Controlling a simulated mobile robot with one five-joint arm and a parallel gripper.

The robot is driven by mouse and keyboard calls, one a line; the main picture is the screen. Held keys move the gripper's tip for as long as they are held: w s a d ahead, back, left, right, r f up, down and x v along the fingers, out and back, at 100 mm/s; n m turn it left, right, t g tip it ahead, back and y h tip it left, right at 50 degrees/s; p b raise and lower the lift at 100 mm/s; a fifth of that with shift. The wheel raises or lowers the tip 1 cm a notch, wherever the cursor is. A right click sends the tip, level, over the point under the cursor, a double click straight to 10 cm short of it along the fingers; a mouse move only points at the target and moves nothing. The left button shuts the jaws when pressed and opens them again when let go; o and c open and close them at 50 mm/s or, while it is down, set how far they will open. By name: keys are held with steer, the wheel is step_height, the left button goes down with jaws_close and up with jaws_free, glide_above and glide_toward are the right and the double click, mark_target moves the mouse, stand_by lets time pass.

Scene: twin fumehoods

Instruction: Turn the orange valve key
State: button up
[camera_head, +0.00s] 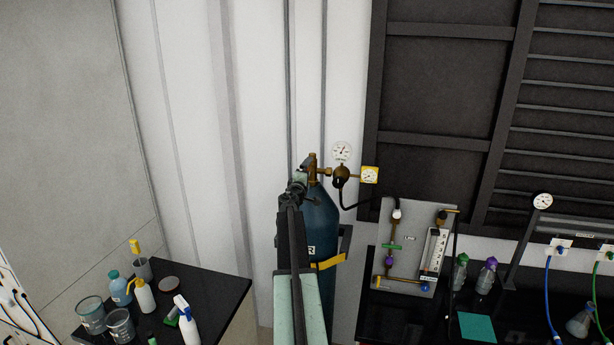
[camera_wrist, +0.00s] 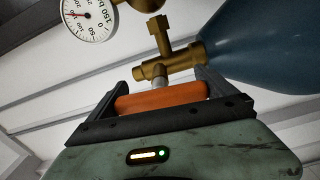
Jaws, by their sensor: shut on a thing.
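The orange valve key (camera_wrist: 160,96) shows in the wrist view as a short orange bar at the end of a grey stem below the brass valve (camera_wrist: 168,66). My gripper (camera_wrist: 162,90) is shut on it, with one dark finger at each end of the bar. In the head view my gripper (camera_head: 297,188) is at the valve's left side, and my arm hides the key. The brass valve (camera_head: 313,165) stands on top of the blue gas cylinder (camera_head: 321,225), which also fills the upper right of the wrist view (camera_wrist: 262,45).
A round white gauge (camera_head: 342,151) and a yellow-framed gauge (camera_head: 370,175) sit right of the valve. A panel with tubing (camera_head: 410,265) stands further right. A black bench with bottles and beakers (camera_head: 225,285) is at lower left.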

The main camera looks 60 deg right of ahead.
stand_by(0.3)
steer(key=o, duration=1)
steer(key=v, duration=0.7)
steer(key=shift+a, duration=0.35)
steer(key=shift+s, duration=0.1)
